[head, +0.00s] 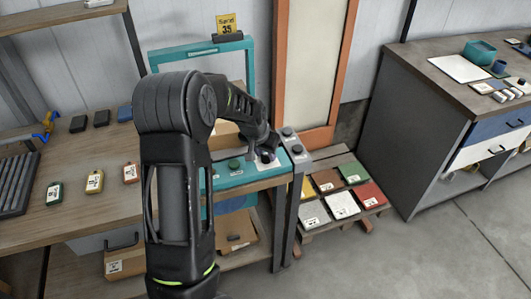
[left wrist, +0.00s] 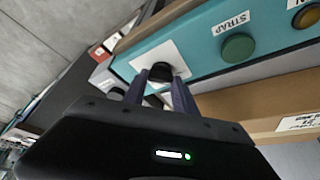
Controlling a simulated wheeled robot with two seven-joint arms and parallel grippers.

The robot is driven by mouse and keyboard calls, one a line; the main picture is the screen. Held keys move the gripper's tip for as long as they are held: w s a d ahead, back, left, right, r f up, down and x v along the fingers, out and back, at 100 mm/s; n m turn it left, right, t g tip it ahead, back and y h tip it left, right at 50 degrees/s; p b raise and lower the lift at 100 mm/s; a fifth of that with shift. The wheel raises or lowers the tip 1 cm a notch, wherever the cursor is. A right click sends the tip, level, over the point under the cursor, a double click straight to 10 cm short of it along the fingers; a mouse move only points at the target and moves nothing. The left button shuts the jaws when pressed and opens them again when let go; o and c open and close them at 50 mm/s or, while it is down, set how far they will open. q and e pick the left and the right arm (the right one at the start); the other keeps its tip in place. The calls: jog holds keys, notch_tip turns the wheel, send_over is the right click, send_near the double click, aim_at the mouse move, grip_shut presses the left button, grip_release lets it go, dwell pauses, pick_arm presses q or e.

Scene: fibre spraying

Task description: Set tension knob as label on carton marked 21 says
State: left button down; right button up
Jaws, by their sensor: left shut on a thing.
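The teal machine's front panel (head: 238,172) carries a row of controls. In the left wrist view, a black knob (left wrist: 161,70) stands on a white plate (left wrist: 146,59) at the end of this panel. My left gripper (left wrist: 160,84) has its two fingers on either side of the knob and is shut on it. In the head view the left gripper (head: 266,150) is over the panel's right part and mostly hides the knob. The knob's pointer and scale cannot be read. In the left wrist view, a carton (left wrist: 258,128) bears a white label (left wrist: 300,122), too small and tilted to read surely. My right gripper is not in view.
A green button (left wrist: 238,47) marked STRAP and an amber button (left wrist: 306,17) sit along the panel. A yellow sign (head: 227,24) reading 35 tops the machine. Colored packs lie on a low pallet (head: 345,158). A workbench (head: 85,205) stands at left, a cabinet (head: 415,140) at right.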

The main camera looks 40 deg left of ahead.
pick_arm(q)
jog(key=shift+a+f+m+b, duration=0.15)
jog(key=shift+m+b, duration=0.25)
jog(key=shift+b, duration=0.55)
jog(key=m+h+b, duration=0.1)
jog(key=m+b, duration=0.1)
jog(key=b, duration=0.2)
jog(key=shift+f+m, duration=0.15)
jog(key=shift+m, duration=0.15)
jog(key=shift+a+m+h+b, duration=0.1)
jog(key=shift+m+h+b, duration=0.5)
jog(key=shift+m+b, duration=0.6)
jog(key=shift+r+m+g+h+b, duration=0.2)
jog(key=shift+m+h+b, duration=0.15)
jog(key=shift+m, duration=0.4)
jog(key=shift+r+m+g+h+b, duration=0.1)
jog(key=shift+m+g+h+b, duration=0.15)
jog(key=shift+m, duration=0.5)
jog(key=c, duration=1)
grip_release()
